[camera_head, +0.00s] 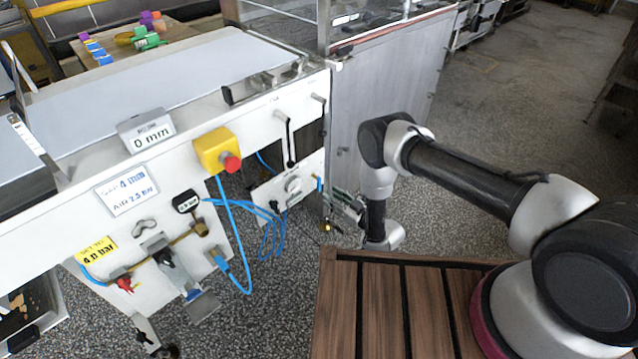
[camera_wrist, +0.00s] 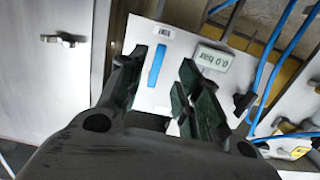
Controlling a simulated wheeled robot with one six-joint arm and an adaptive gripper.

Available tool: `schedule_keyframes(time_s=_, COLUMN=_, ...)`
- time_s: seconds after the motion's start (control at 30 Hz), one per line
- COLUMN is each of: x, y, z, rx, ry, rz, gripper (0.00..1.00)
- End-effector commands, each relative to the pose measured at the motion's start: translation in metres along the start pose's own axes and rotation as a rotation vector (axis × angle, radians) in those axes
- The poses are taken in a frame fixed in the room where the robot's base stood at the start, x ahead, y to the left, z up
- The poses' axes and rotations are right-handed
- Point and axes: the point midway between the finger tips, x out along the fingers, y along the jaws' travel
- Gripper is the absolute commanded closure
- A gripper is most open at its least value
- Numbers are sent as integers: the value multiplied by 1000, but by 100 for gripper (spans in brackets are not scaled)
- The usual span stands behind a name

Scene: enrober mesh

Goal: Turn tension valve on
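A slim blue handle (camera_wrist: 156,65), which I take to be the tension valve, stands on a white panel in the wrist view, under a small label too blurred to read. In the head view a small blue part (camera_head: 319,184) shows at the right edge of the low white panel (camera_head: 265,195). My gripper (camera_wrist: 163,62) is open, with its dark fingers on either side of the handle in the picture. I cannot tell whether they touch it. In the head view my gripper (camera_head: 345,212) is beside that panel's right edge, small and partly hidden.
A gauge (camera_wrist: 213,58) reading 0.0 bar and a black knob (camera_wrist: 243,103) are right of the handle, near blue hoses (camera_wrist: 272,62). The head view shows a yellow box (camera_head: 213,150) with a red button, a grey cabinet (camera_head: 385,110) and a slatted wooden top (camera_head: 385,310).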

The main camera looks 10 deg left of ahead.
Motion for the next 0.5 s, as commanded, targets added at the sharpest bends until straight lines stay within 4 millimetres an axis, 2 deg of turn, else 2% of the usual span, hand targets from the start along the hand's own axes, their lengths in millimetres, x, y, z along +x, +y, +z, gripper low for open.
schedule_keyframes(time_s=0.1, x=1, y=1, z=-18, rx=-4, ry=73, rz=3, gripper=66)
schedule_keyframes(time_s=0.17, x=6, y=1, z=-21, rx=-5, ry=85, rz=4, gripper=66)
schedule_keyframes(time_s=0.5, x=59, y=1, z=-25, rx=-6, ry=83, rz=4, gripper=66)
